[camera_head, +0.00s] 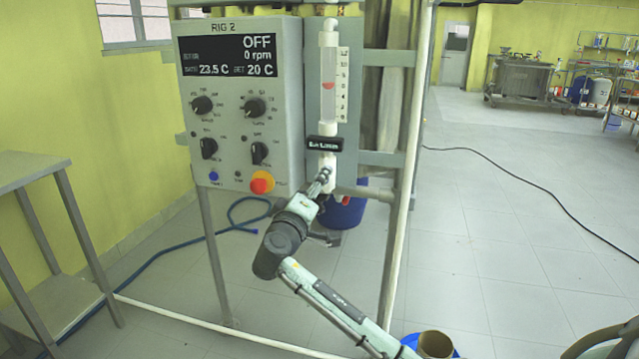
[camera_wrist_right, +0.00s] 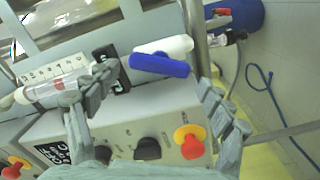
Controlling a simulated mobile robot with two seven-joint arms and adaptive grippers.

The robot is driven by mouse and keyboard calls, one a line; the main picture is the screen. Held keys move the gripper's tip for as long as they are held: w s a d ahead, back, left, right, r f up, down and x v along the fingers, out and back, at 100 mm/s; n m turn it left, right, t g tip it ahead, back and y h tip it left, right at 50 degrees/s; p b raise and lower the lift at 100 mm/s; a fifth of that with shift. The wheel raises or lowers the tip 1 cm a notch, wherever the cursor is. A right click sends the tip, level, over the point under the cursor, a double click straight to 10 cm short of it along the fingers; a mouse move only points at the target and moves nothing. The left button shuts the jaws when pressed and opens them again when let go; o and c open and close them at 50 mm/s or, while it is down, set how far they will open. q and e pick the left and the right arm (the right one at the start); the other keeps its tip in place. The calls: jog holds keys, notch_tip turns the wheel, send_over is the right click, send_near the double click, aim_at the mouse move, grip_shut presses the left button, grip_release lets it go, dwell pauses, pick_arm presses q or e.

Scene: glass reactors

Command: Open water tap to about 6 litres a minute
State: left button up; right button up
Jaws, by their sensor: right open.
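The water tap (camera_wrist_right: 176,45) has a white body and a blue lever (camera_wrist_right: 159,65). In the right wrist view the lever lies beside the body, at a slight angle to it. My right gripper (camera_wrist_right: 158,78) is open, with one finger on each side of the lever; I cannot tell whether either touches it. In the head view this gripper (camera_head: 322,182) is at the tap below the flow meter (camera_head: 328,60) and hides the lever. The meter's red float (camera_head: 328,86) stands about mid-scale; the figure beside it is hard to read. My left gripper is out of view.
The RIG 2 control box (camera_head: 240,110) stands just left of the meter, its display reading OFF and 0 rpm. A red and yellow stop button (camera_head: 261,183) is close to my right gripper. A dark label (camera_head: 324,143) sits above the tap. A blue drum (camera_head: 343,210) stands behind.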

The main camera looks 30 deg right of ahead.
jog(key=v, duration=0.7)
jog(key=shift+d, duration=0.1)
dwell(0.5)
jog(key=s+f+n+g+y, duration=0.1)
jog(key=s+f+g+y, duration=0.2)
jog(key=f, duration=0.9)
jog(key=s+f+y, duration=0.3)
jog(key=s+f, duration=0.2)
jog(key=f, duration=0.7)
jog(key=s+a+f+m+g+y, duration=0.1)
jog(key=s+a+f+g+y, duration=0.1)
jog(key=s+f, duration=0.7)
jog(key=s+a+f+g+y, duration=0.3)
jog(key=s+f, duration=0.6)
jog(key=s, duration=0.3)
jog(key=shift+a+f+m+g+y, duration=0.3)
jog(key=shift+a+f+m+y, duration=0.1)
jog(key=shift+a+y, duration=0.35)
jog(key=shift+d, duration=0.1)
